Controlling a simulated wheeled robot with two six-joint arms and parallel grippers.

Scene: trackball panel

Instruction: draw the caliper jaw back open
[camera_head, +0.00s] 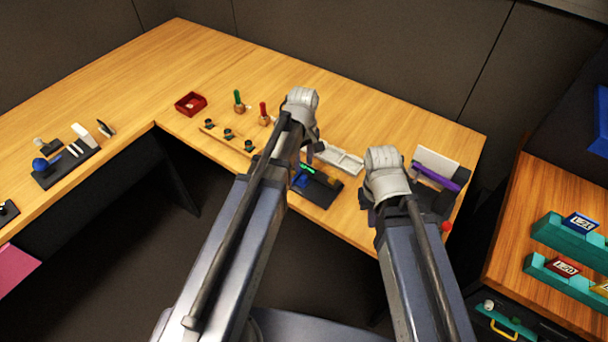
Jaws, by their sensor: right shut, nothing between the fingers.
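I cannot pick out the caliper jaw for certain; my arms cover part of the bench. A dark base with blue and green parts (318,186) lies on the bench, just right of my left forearm. A dark fixture with a purple bar (436,178) and a white panel behind it stands at the bench's right end, beside my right wrist. My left gripper (297,160) is over the bench near the dark base, its fingers mostly hidden by my arm. My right gripper (367,197) is shut and empty, partly hidden by its wrist, between the dark base and the purple-barred fixture.
A pale tray (338,158) lies between my wrists. A wooden strip with dark knobs (228,134), a red tray (190,104) and green and red-handled tools stand left. A trackball panel (66,163) is far left. Teal racks (560,236) stand on another bench at right.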

